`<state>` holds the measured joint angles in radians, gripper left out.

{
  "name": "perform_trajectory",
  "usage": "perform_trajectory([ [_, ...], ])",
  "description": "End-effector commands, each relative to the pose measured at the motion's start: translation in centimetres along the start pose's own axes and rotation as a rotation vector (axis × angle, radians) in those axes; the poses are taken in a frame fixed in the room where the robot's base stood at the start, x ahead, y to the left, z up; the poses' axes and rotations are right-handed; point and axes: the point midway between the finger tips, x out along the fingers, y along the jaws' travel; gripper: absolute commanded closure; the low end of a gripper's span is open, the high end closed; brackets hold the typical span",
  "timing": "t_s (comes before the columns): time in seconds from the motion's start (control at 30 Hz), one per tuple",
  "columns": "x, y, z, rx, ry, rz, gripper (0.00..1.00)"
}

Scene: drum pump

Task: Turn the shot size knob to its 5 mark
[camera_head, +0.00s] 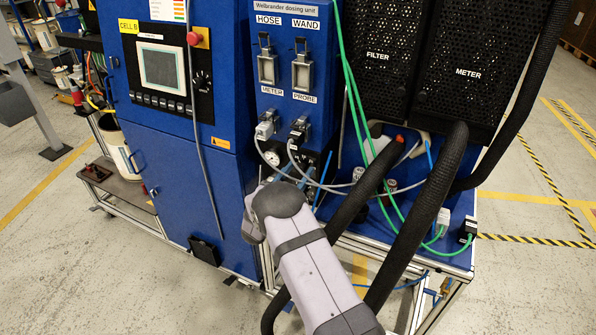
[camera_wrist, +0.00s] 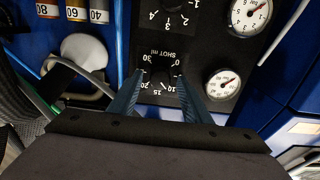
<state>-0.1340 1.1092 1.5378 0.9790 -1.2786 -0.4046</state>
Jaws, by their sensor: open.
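The shot size knob (camera_wrist: 161,74) is a small dark knob on a black panel in the wrist view. White marks surround it, and "SHOT ml" is printed beside it, upside down in this view. I can read 0, 10, 15, 20 and 30; the 5 mark and the knob's pointer are not clear. My gripper (camera_wrist: 161,82) is open, with its two blue fingers on either side of the knob. I cannot tell whether they touch it.
Another knob (camera_wrist: 172,4) with marks 2, 3 and 4 is at the top edge. Two round gauges (camera_wrist: 250,14) (camera_wrist: 222,85) lie right of the fingers. Grey cables (camera_head: 325,186) and thick black hoses (camera_head: 425,215) run close to my arm.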

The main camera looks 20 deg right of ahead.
Motion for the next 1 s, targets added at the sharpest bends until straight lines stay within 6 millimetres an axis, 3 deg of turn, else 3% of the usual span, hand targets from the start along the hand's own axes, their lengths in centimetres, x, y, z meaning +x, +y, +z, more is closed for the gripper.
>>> perform_trajectory([
  [0.2, 0.01, 0.02, 0.04, -0.001, 0.000, 0.000, 0.58],
  [0.37, 0.00, 0.02, 0.03, 0.000, 0.000, 0.000, 0.96],
  [0.73, -0.01, 0.00, 0.08, -0.038, 0.000, 0.000, 0.96],
  [1.0, -0.01, -0.05, 0.13, -0.187, 0.000, 0.000, 0.96],
])
